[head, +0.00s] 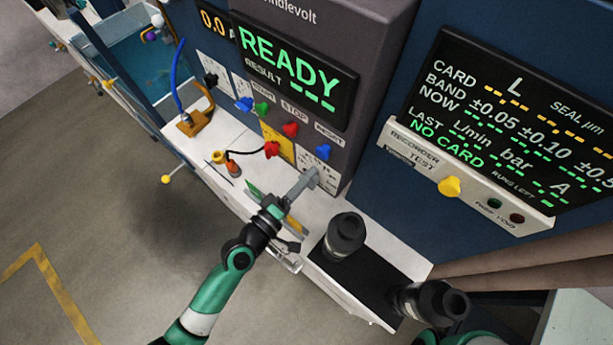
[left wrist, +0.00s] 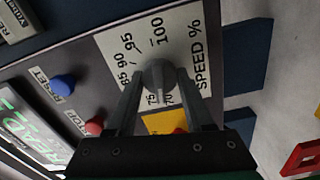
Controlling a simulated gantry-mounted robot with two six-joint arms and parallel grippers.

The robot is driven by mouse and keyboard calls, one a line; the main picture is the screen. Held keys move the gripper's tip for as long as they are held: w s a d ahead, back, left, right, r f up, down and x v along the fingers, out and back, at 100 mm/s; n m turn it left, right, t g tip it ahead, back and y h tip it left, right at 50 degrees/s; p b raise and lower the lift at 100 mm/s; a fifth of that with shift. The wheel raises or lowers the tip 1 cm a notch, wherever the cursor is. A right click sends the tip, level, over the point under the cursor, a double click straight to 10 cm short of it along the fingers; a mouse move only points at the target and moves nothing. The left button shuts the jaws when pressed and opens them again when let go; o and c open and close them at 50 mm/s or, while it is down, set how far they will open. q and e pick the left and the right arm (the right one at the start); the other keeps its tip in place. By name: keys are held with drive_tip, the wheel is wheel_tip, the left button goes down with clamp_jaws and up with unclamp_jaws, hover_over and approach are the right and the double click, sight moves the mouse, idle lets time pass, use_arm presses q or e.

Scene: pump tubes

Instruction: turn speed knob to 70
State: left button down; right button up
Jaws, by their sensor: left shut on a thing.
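The speed knob (left wrist: 158,75) is a grey round knob on a white scale plate (left wrist: 196,32) marked SPEED %. Its pointer faces down in the left wrist view, by the 75 and 70 marks; I cannot tell exactly which it meets. My left gripper (left wrist: 157,92) is shut on the knob, one finger on each side. In the head view my left gripper (head: 302,187) reaches the lower front of the grey cabinet (head: 375,60), and the knob is mostly hidden there. My right gripper does not show.
A blue button (head: 323,152) and a red button (head: 290,129) are above the knob. The READY display (head: 290,70) is higher. A black cylinder (head: 345,236) stands on a dark mat (head: 368,280) right of my left gripper. A recorder panel (head: 470,178) is at right.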

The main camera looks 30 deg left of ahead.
use_arm(q)
drive_tip(key=shift+n, duration=1.1)
drive_tip(key=shift+c, duration=1.4)
unclamp_jaws()
drive_tip(key=b+v, duration=0.2)
drive_tip(key=v, duration=0.9)
drive_tip(key=shift+s+b, duration=0.3)
